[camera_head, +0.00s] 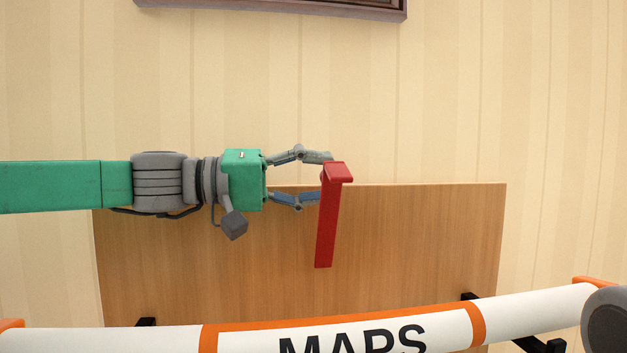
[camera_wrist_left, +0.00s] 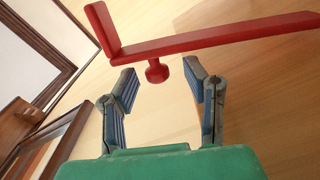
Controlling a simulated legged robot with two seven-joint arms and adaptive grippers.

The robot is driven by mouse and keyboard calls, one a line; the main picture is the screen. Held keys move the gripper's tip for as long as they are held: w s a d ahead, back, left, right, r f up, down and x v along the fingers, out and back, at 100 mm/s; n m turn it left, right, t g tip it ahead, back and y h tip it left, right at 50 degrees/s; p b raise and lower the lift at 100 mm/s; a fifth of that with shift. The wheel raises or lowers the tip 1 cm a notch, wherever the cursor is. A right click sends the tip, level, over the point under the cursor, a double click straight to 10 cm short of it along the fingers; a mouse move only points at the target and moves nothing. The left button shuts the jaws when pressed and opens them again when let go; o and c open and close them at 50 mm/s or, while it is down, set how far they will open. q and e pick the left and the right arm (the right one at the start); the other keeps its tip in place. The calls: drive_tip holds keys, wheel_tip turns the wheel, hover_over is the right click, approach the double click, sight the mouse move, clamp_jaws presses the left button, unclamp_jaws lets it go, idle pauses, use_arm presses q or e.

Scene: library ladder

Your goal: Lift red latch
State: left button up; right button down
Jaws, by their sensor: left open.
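The red latch (camera_head: 326,222) is a long red bar with a short bent lip at its top end, standing nearly upright in front of the wooden panel. In the left wrist view the latch (camera_wrist_left: 215,37) runs across the top, with a small red knob (camera_wrist_left: 157,71) on its side facing my gripper. My left gripper (camera_head: 325,177) comes in from the left, its fingers apart at the latch's upper part. In the left wrist view the open fingers (camera_wrist_left: 160,82) stand on either side of the knob, with visible gaps. My right gripper is not in view.
The wooden panel (camera_head: 430,240) stands against a cream striped wall (camera_head: 560,130). A white roll marked MAPS with orange bands (camera_head: 260,338) crosses the bottom on black brackets (camera_head: 540,345). A dark frame (camera_head: 275,8) hangs above. The wall space right of the latch is clear.

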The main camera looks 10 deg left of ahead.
use_arm(q)
drive_tip(key=v, duration=1.1)
drive_tip(key=shift+a, duration=0.2)
drive_tip(key=shift+a, duration=0.1)
